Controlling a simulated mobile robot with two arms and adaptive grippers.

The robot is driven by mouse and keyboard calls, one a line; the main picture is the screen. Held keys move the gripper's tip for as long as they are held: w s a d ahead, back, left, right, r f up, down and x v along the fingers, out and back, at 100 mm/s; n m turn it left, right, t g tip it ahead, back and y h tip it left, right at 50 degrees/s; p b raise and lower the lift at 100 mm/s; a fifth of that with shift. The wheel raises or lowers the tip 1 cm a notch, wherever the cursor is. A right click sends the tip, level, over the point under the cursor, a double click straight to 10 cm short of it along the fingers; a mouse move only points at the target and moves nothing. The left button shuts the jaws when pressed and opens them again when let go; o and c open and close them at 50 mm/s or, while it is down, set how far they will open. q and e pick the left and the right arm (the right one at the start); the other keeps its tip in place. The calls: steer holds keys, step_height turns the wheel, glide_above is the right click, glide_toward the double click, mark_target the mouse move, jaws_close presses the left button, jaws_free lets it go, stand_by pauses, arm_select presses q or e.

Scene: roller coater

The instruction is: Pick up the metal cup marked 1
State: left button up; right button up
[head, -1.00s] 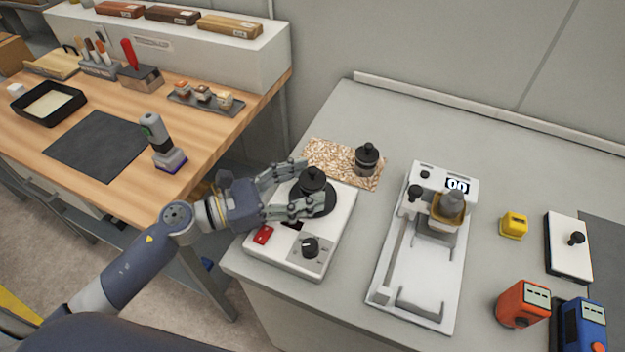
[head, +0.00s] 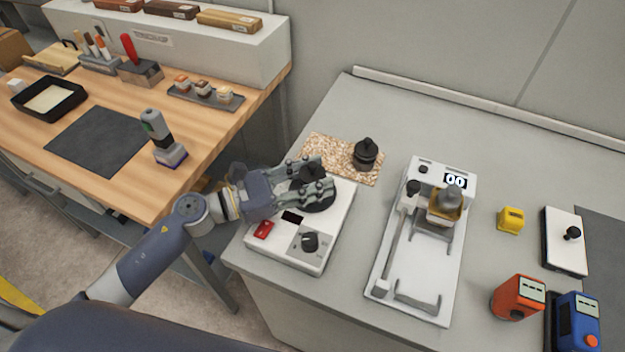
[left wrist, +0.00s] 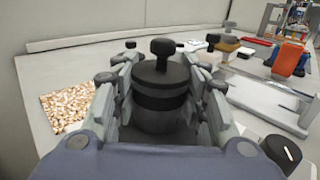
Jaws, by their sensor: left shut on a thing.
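A dark metal cup (head: 307,177) with a black knobbed lid stands at the hot plate device (head: 336,232), over its round dark plate. My left gripper (head: 322,180) is shut on this cup, with a finger on each side. In the left wrist view the cup (left wrist: 160,112) sits upright between the fingers. I cannot tell if it is lifted off the plate. A similar dark lidded cup (head: 366,155) stands on a speckled brown mat (head: 330,150) behind. No number mark is readable on either cup. My right gripper is not in view.
A white device with a display (head: 425,262) stands to the right, holding a metal piece (head: 447,200). Yellow (head: 510,220), orange (head: 517,297) and blue (head: 577,320) devices are farther right. A wooden bench (head: 140,190) is at left.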

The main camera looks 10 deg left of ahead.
mark_target(307, 168)
arm_select(q)
steer(key=shift+r, duration=0.1)
steer(key=shift+r, duration=1.6)
steer(key=s+b, duration=0.1)
steer(key=s, duration=0.3)
steer(key=s+r+b, duration=0.1)
steer(key=s, duration=0.4)
steer(key=s+b, duration=0.1)
steer(key=s, duration=0.4)
steer(key=shift+a+r+b, duration=0.25)
steer(key=shift+a+b, duration=0.05)
steer(key=shift+b, duration=0.05)
steer(key=shift+s+a, duration=0.1)
steer(key=shift+s, duration=0.8)
